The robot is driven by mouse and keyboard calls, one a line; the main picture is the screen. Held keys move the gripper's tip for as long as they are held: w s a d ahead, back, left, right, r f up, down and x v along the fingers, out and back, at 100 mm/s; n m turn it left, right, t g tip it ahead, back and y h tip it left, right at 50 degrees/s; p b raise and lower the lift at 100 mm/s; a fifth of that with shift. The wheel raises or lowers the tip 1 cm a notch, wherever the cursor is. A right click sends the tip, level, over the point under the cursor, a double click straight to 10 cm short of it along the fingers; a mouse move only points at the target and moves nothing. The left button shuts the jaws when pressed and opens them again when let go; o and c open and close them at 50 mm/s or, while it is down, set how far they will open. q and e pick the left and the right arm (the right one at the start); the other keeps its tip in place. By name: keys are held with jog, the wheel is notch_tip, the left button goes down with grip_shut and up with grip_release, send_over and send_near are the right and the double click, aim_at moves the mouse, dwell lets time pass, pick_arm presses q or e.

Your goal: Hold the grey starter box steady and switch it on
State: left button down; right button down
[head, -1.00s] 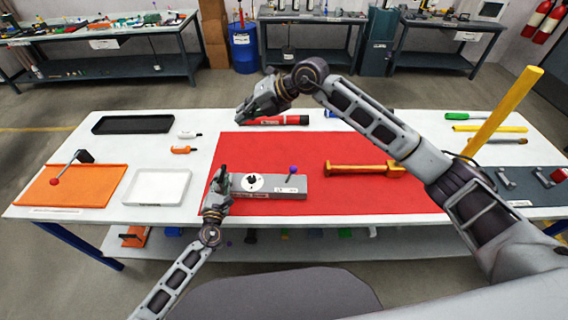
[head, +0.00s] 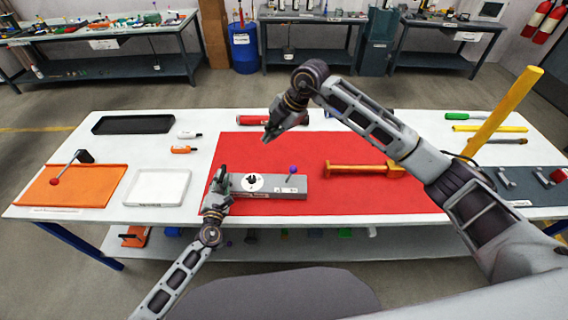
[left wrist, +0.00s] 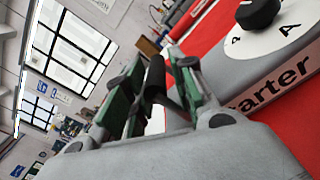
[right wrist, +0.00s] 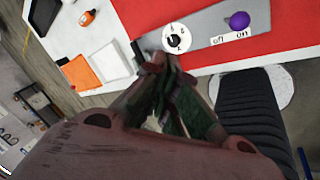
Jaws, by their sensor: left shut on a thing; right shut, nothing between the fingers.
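The grey starter box (head: 268,193) lies on the red mat, with a white dial (head: 252,182) and a short lever with a purple ball (head: 293,169). Its "off" and "on" labels show in the right wrist view beside the purple ball (right wrist: 239,20); I cannot tell which side the lever leans to. My left gripper (head: 221,175) is shut at the box's left end, with a black bar (left wrist: 155,78) between its fingers in the left wrist view. My right gripper (head: 267,139) is shut and empty, above the mat behind the box, apart from it.
A white tray (head: 158,187) and orange board (head: 85,186) stand left. A yellow post (head: 505,110) rises at right.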

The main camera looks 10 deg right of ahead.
jog(key=shift+s+d+f+m+g+h, duration=0.15)
jog(key=shift+s+d+f+m+h, duration=0.25)
jog(key=shift+m, duration=0.9)
jog(key=shift+s+d+f+m+g+h, duration=0.1)
jog(key=shift+s+d+m+g+h, duration=0.15)
jog(key=shift+d+m, duration=0.75)
jog(key=shift+s+d+f+m+g+h, duration=0.15)
jog(key=shift+s+f+m+h, duration=0.15)
jog(key=shift+m, duration=1.3)
jog(key=shift+f, duration=0.1)
send_over(290, 175)
jog(key=a, duration=0.2)
notch_tip(290, 175, down, 11)
jog(key=shift+f, duration=0.15)
